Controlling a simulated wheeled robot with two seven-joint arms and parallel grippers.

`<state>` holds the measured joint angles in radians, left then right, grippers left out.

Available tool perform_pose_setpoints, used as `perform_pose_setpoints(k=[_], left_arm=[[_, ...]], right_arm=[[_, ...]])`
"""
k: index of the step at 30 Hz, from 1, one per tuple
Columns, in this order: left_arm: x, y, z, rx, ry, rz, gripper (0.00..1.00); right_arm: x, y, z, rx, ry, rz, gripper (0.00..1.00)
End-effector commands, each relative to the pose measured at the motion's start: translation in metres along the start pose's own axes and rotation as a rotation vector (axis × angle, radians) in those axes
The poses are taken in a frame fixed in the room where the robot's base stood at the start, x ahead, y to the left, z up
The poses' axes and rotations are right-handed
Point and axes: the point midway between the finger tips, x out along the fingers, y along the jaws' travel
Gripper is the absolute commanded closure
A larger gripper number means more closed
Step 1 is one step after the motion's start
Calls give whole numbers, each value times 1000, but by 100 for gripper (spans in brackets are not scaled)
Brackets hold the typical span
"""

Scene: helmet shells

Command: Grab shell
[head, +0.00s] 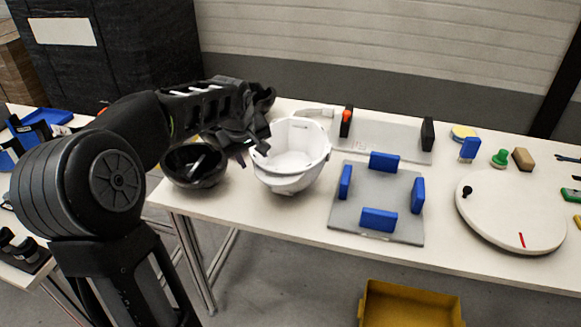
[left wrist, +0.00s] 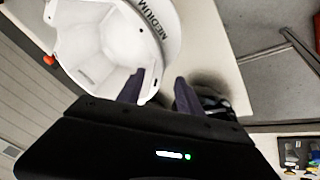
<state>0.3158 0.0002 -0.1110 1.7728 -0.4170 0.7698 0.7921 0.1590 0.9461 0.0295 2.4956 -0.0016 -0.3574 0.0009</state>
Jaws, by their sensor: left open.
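A white helmet shell (head: 290,160) sits open side up on the white table, left of the grey fixture plates. It also shows in the left wrist view (left wrist: 90,45), with "MEDIUM" lettered along its rim. My left gripper (head: 260,146) is at the shell's left rim. In the left wrist view its two fingers (left wrist: 160,90) are apart, one over the shell's inside and the other outside the rim. I cannot tell whether either finger touches the shell. A black shell (head: 190,172) stands to the left, partly under my left arm. My right gripper is not in view.
A grey plate with several blue blocks (head: 375,205) lies right of the white shell. Another grey plate (head: 385,138) with black uprights is behind it. A round white disc (head: 510,205) lies further right. A yellow bin (head: 410,305) stands below the table's front edge.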

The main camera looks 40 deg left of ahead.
Motion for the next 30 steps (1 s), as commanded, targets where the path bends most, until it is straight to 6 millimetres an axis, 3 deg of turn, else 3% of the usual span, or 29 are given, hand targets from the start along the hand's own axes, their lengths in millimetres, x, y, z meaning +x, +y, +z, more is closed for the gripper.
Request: perform_pose_setpoints(k=[5,13,23,30], left_arm=[[2,0,0,0,-1,-1,57],[25,0,0,0,-1,-1,57],[28,0,0,0,-1,-1,57],[57,2,-2,0,-3,-3,57]], right_arm=[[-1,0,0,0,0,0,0],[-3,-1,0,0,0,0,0],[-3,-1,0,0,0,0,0],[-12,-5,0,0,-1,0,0]])
